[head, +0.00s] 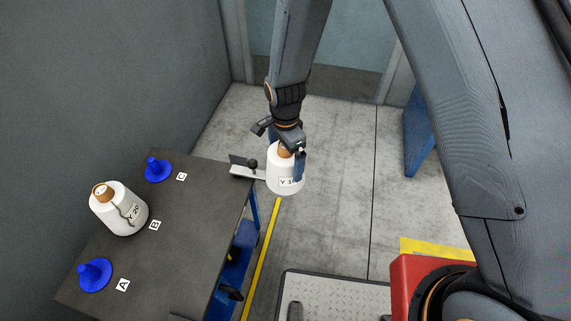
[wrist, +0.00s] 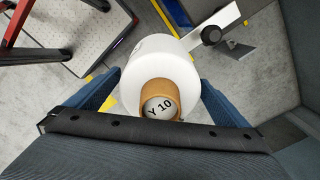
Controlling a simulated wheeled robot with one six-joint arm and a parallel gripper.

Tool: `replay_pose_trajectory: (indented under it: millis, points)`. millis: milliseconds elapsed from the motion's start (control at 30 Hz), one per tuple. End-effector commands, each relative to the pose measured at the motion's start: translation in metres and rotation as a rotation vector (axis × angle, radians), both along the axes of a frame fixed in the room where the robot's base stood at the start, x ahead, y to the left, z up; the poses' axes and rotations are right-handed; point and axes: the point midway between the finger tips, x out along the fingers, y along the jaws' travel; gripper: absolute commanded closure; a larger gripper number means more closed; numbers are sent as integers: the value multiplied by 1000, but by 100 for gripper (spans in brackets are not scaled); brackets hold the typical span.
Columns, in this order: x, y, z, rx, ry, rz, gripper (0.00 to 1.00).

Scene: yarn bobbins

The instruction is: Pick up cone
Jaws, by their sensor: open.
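A white yarn cone marked Y 10 (head: 283,180) with a brown core stands out just past the table's right edge. What bears it from below is hidden. My gripper (head: 287,158) is over the cone with its blue fingers on either side. In the wrist view the cone (wrist: 158,62) lies between the open fingers (wrist: 158,92), its core end facing the camera. Whether the fingers touch it I cannot tell. A second white cone, Y 20 (head: 115,212), stands on the dark table (head: 190,215) by label B.
Blue holders stand empty by label A (head: 95,273) and label C (head: 158,169). A metal bar with a black knob (head: 252,163) juts from the table beside the Y 10 cone. A blue frame (head: 418,130) stands at right. Grey floor lies open behind the cone.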

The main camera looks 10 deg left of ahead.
Motion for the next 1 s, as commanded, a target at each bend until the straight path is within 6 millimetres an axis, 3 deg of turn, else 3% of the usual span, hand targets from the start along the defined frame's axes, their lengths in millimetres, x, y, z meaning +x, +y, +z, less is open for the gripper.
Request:
replay_pose_trajectory:
  millis: [200,500,800,1000]
  points:
    - [0,0,-20,-1,1,0,0]
    - [0,0,-23,1,-1,0,0]
    - [0,0,-23,1,-1,0,49]
    - [1,0,-22,1,-2,1,49]
